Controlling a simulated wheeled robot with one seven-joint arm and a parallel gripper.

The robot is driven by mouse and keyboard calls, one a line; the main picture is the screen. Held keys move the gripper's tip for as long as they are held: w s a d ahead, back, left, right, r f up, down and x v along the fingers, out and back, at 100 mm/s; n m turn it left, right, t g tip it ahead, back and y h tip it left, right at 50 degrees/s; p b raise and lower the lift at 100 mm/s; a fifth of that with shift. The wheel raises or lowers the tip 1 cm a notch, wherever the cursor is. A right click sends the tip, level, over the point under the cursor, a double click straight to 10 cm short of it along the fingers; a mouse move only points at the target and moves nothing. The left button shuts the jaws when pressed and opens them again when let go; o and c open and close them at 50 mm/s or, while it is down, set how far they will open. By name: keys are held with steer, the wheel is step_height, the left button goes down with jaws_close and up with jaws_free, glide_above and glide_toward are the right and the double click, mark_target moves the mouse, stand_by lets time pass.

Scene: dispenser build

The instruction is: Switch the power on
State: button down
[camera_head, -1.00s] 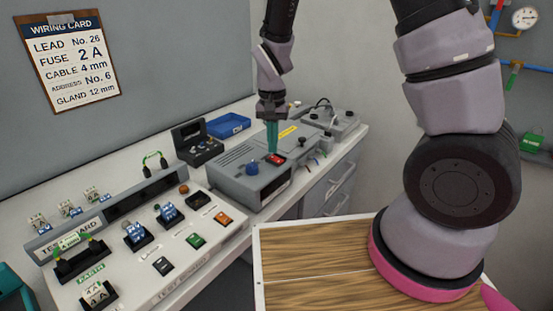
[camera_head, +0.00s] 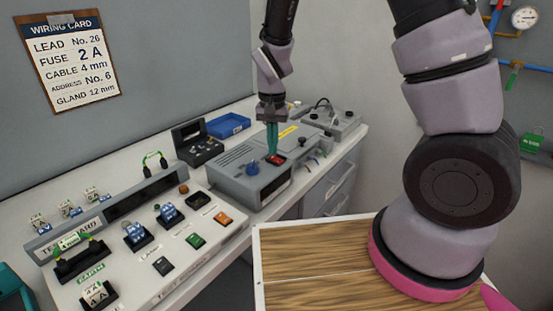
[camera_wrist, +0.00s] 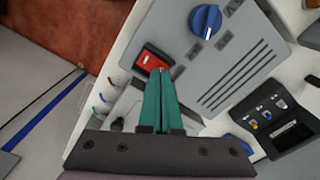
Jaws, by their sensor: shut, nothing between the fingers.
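The grey power unit (camera_head: 240,172) stands on the bench with a red rocker switch (camera_head: 275,159) and a blue knob (camera_head: 253,168) on its top. In the wrist view the red switch (camera_wrist: 152,60) sits in a black frame, beside the blue knob (camera_wrist: 205,20). My gripper (camera_head: 272,152) points down with its green fingers shut and empty. In the wrist view the fingertips (camera_wrist: 160,72) are right at the lower edge of the red switch. I cannot tell whether they touch it. The switch's pressed side is too small to make out.
A test board (camera_head: 180,250) with fuses, cable blocks and coloured switches lies to the left. A black case (camera_head: 197,143) and a blue tray (camera_head: 228,125) stand behind the unit. Another grey box (camera_head: 333,121) is at the back right. A wiring card (camera_head: 73,62) hangs on the wall.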

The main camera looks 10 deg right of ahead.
mark_target(273, 157)
steer(key=shift+f, duration=0.6)
steer(key=shift+r, duration=3.55)
